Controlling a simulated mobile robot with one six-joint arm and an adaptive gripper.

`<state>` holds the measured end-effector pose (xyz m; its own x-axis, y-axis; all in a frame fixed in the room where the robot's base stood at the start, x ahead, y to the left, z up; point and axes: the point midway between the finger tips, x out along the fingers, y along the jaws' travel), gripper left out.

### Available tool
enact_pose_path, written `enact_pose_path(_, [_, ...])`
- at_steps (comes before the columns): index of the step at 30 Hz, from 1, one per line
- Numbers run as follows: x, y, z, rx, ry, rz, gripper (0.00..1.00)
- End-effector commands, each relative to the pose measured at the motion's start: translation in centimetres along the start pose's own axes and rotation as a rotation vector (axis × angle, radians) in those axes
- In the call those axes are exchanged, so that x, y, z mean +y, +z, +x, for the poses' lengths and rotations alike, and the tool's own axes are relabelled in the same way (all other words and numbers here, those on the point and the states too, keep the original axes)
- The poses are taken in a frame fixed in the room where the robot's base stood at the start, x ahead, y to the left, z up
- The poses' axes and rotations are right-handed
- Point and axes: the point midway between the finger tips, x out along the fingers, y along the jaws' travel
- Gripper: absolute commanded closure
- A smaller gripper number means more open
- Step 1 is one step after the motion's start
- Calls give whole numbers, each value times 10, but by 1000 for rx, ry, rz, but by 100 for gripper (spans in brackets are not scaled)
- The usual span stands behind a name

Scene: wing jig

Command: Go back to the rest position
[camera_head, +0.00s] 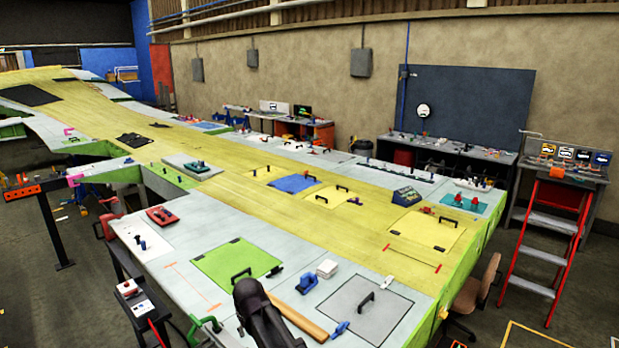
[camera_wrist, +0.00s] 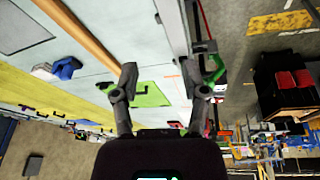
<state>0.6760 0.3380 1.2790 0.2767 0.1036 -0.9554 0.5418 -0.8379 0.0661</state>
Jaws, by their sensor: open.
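My gripper (camera_wrist: 158,82) shows in the wrist view with its two fingers spread apart and nothing between them. Past the fingers, a green panel (camera_wrist: 150,94) with a black handle lies on the pale wing surface. In the head view my dark arm (camera_head: 262,315) rises at the bottom edge, in front of the wing jig (camera_head: 350,225). The gripper's fingertips cannot be made out there. The same green panel (camera_head: 222,266) lies just behind my arm.
A wooden bar (camera_head: 298,318), a blue tool (camera_head: 306,283), a white block (camera_head: 327,268) and a grey panel (camera_head: 350,312) lie near my arm. A green clamp (camera_head: 208,328) is at the near edge.

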Motion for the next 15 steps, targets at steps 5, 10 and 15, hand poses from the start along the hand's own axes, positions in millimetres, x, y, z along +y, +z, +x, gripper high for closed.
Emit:
enact_pose_path(5, [59, 45, -8, -43, 16, 102, 43])
enact_pose_path(10, [106, 88, -15, -83, 26, 196, 43])
enact_pose_path(15, [146, 132, -24, -122, 34, 289, 43])
